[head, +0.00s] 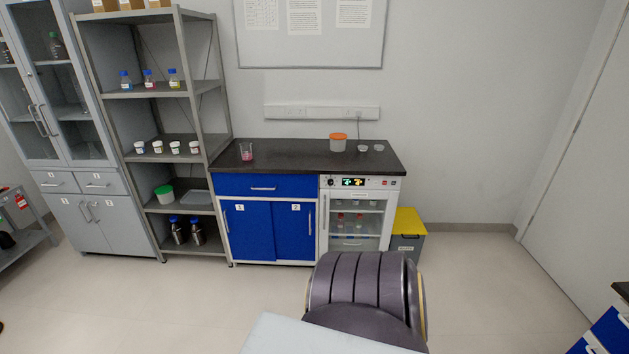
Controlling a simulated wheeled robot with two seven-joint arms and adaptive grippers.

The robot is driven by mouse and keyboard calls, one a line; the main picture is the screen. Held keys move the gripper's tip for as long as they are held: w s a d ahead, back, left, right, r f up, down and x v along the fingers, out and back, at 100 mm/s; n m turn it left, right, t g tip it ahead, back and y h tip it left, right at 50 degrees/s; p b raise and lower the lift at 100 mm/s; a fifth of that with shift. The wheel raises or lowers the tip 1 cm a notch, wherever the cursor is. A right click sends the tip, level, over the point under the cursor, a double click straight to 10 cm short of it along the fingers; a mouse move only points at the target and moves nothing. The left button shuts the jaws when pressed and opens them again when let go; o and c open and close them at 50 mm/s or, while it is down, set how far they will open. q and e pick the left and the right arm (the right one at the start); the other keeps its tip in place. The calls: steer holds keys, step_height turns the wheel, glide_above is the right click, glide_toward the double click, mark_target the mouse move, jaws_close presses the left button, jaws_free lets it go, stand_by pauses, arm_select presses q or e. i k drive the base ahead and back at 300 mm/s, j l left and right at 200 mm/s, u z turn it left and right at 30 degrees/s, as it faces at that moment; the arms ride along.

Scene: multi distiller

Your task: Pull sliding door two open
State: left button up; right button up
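Sliding door two (296,232) is a blue panel marked "2" in the low blue cabinet in the middle of the head view. A vertical metal handle shows near its right edge. Sliding door one (246,231), marked "1", is beside it on the left, with a handle near its left edge. Both doors look closed. A blue drawer (266,187) with a horizontal handle is above them. Neither of my grippers is in view.
The cabinet's black worktop (285,160) holds a beaker (246,153) and an orange-lidded tub (338,143). A glass-fronted appliance (355,217) stands right of door two. Floor before the doors is clear at left.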

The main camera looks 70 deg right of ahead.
mark_target(294, 222)
steer(key=z, duration=2.2)
